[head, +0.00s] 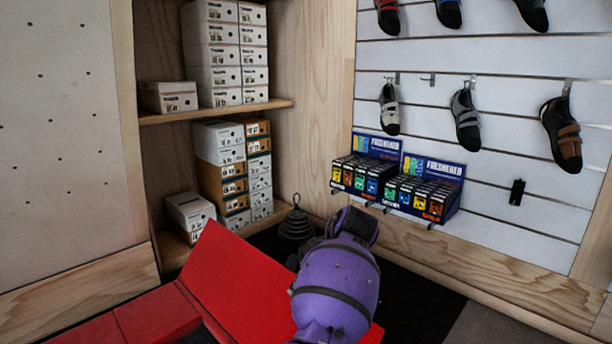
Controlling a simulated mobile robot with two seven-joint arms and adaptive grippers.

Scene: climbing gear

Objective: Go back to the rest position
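Neither of my grippers shows in the head view. A purple rounded shape with black bands (335,285) rises from the bottom edge, right of the middle. It looks like part of my own arm, but I cannot be sure, and no fingers show on it. It hides part of the red panel and the floor behind it.
A red panel (235,285) slants beside red mats (155,315). A dark stacked object (296,226) stands by the shelf (215,110) with shoe boxes (220,155). Freshener displays (365,170) and climbing shoes (466,120) hang on the slatted wall (450,60). Dark floor (415,300) is bare at right.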

